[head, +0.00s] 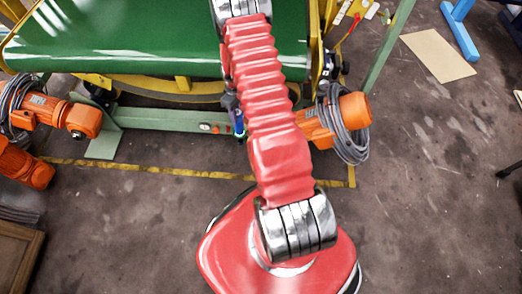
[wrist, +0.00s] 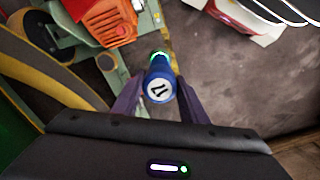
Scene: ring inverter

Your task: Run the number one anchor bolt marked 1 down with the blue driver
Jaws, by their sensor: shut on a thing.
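My gripper (wrist: 157,82) is shut on the blue driver (wrist: 162,85), which sits between its two dark fingers in the wrist view. The driver's round white end cap carries dark marks that I cannot read surely, and a green-lit ring shows at its other end. In the head view the blue driver (head: 238,122) hangs by the green beam (head: 180,122), left of my red arm. My gripper is mostly hidden behind the arm there. I cannot make out an anchor bolt marked 1 in either view.
A green conveyor (head: 130,45) with a yellow frame spans the back. Orange motors stand left (head: 45,112) and right (head: 355,108), the right one with coiled grey cable (head: 345,135). A yellow floor line (head: 150,171) runs in front. The floor at right is mostly clear.

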